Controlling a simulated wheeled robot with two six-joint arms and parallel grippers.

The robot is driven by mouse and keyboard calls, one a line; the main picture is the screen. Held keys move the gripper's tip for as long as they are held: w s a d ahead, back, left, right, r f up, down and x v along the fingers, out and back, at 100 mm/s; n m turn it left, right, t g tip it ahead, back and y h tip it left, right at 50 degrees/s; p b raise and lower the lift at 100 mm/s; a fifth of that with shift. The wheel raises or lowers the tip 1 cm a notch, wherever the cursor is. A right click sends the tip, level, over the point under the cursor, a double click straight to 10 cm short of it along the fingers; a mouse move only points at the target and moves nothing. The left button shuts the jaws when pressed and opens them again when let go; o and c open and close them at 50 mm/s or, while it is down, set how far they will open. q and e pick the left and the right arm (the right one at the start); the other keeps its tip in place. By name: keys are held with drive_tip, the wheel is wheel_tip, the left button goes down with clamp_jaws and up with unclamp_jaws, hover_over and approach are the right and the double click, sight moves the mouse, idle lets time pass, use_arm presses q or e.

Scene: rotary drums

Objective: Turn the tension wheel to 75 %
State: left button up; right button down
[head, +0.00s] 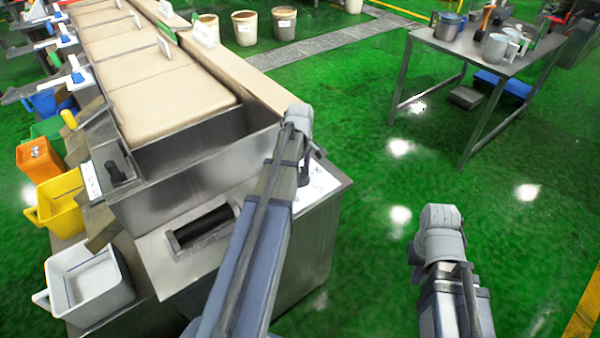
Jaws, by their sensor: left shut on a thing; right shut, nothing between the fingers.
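A white dial plate (319,187) lies on the metal top at the right end of the drum machine. The tension wheel itself cannot be made out; my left arm covers that spot. My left arm reaches up from the bottom middle and bends down over the plate. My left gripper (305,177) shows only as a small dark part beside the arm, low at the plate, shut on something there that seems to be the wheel. The dial's reading is not legible. Of my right arm, only links show at the lower right, over the floor; its gripper is hidden.
A black roller (203,227) lies in the metal top left of my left arm. White (88,285), yellow (60,205) and orange (40,160) bins line the machine's left side. A metal table (470,45) with mugs stands back right. Green floor between is clear.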

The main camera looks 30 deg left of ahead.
use_arm(q)
drive_tip(key=m, duration=0.6)
drive_tip(key=shift+m, duration=0.3)
drive_tip(key=m, duration=1.2)
drive_tip(key=shift+m, duration=0.3)
drive_tip(key=m, duration=0.6)
drive_tip(key=shift+m, duration=0.4)
drive_tip(key=o, duration=1.3)
